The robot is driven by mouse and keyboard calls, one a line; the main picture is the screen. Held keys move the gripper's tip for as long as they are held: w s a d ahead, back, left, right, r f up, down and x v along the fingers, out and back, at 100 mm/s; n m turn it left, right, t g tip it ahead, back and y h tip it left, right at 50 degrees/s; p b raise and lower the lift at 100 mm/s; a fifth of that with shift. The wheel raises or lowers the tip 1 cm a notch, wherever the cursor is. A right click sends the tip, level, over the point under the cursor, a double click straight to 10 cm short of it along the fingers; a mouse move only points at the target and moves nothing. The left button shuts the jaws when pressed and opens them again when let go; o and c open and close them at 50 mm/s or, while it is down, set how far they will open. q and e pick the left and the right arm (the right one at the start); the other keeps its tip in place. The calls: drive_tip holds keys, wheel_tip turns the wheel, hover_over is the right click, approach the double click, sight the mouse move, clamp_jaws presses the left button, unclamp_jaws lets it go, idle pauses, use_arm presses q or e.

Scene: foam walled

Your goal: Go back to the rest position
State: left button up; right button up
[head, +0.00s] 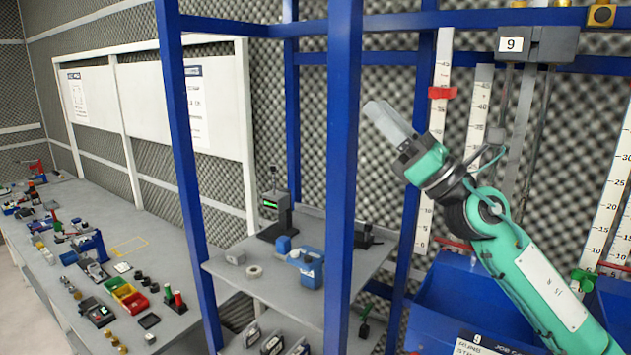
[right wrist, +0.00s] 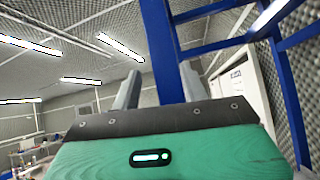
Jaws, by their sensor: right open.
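My right gripper (head: 388,121) is raised in the right half of the head view, on a green arm that comes up from the lower right. Its pale fingers point up and left, beside a blue rack post. In the right wrist view, the two grey fingers of the right gripper (right wrist: 160,92) stand apart with nothing between them. A blue post shows beyond the gap. My left gripper is not in the head view.
A blue-framed rack (head: 345,150) stands close to the right gripper, with a grey shelf (head: 225,266) holding a blue container (head: 308,268). Rulers and blue bins (head: 450,290) are at the right. A long table (head: 150,215) with many small items runs along the left.

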drive_tip(key=s+d+f+m+t+h, duration=0.1)
drive_tip(key=d+f+m+t+h, duration=0.35)
drive_tip(key=f+m+h, duration=1.05)
drive_tip(key=d+f+m+t+h, duration=0.1)
drive_tip(key=d+f+m+h, duration=0.7)
drive_tip(key=f+m, duration=1.35)
drive_tip(key=s+f+m+g, duration=0.9)
drive_tip(key=s+f+g, duration=0.6)
drive_tip(key=s+f, duration=1.5)
wheel_tip(320, 180, down, 37)
drive_tip(key=s+g+b, duration=0.1)
drive_tip(key=s+b, duration=0.1)
drive_tip(key=b, duration=0.9)
drive_tip(key=s+d+f+b, duration=0.1)
drive_tip(key=s+f+b, duration=0.2)
drive_tip(key=s+f, duration=0.3)
drive_tip(key=s+d+f+g+b, duration=0.1)
drive_tip(key=s+f+b, duration=0.3)
drive_tip(key=f, duration=1.1)
drive_tip(key=s+d+f+b, duration=0.1)
drive_tip(key=s+f+b, duration=0.3)
drive_tip(key=s+f, duration=0.5)
wheel_tip(320, 180, down, 2)
drive_tip(key=shift+d+f+n+g, duration=0.1)
drive_tip(key=shift+d+n+g, duration=0.1)
drive_tip(key=shift+n+g, duration=0.2)
